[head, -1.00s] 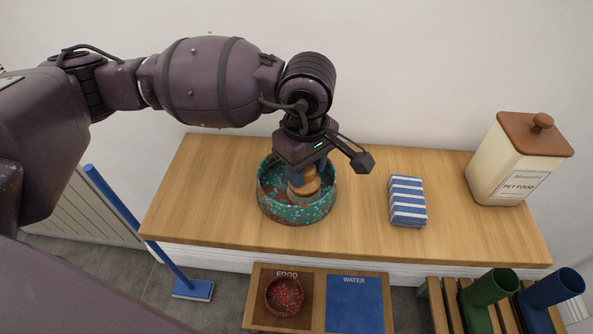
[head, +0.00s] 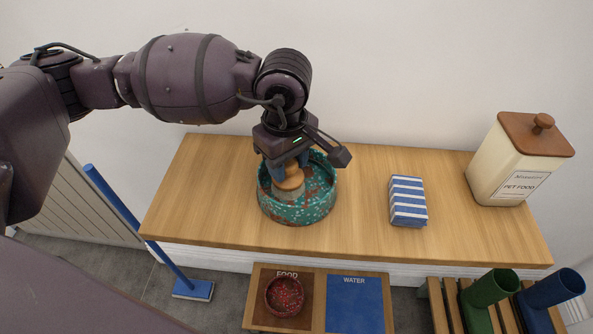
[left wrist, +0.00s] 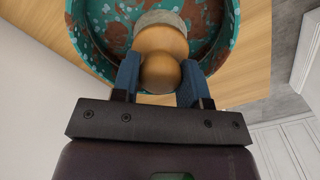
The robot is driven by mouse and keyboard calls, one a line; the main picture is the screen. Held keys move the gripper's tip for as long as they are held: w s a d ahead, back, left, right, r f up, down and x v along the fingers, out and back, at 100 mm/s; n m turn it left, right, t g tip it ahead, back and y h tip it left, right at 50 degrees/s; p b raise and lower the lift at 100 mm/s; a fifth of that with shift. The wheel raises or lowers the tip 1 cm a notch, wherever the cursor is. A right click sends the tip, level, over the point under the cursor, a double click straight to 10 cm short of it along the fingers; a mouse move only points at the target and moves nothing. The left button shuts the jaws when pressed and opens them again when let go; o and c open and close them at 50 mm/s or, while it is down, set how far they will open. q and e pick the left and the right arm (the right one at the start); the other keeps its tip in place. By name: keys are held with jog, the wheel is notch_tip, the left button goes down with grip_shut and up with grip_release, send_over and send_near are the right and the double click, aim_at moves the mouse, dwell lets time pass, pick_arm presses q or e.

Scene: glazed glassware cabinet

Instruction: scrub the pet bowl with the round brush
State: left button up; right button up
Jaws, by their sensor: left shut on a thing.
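The pet bowl (head: 296,212) is teal with white speckles and reddish-brown smears inside. It stands on the wooden counter, left of its middle. The round brush (head: 291,184) has a wooden knob handle and a pale round head. My left gripper (head: 288,172) is shut on its knob and holds it inside the bowl, toward the left side. In the left wrist view the knob (left wrist: 160,73) sits between the blue fingers (left wrist: 160,80), with the bowl (left wrist: 88,30) beyond it. The brush's underside is hidden, so contact with the bowl floor cannot be told. My right gripper is out of view.
On the counter (head: 220,160) are a folded blue-striped cloth (head: 408,201) and a cream pet food canister (head: 510,165). Below are a mat tray with a red bowl (head: 285,296) and blue water mat (head: 354,303), boots (head: 490,287) and a blue-handled tool (head: 140,225).

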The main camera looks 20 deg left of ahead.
pick_arm(q)
jog(key=shift+d, duration=1.8)
jog(key=shift+a, duration=1.8)
jog(key=shift+d, duration=1.8)
jog(key=shift+a, duration=1.3)
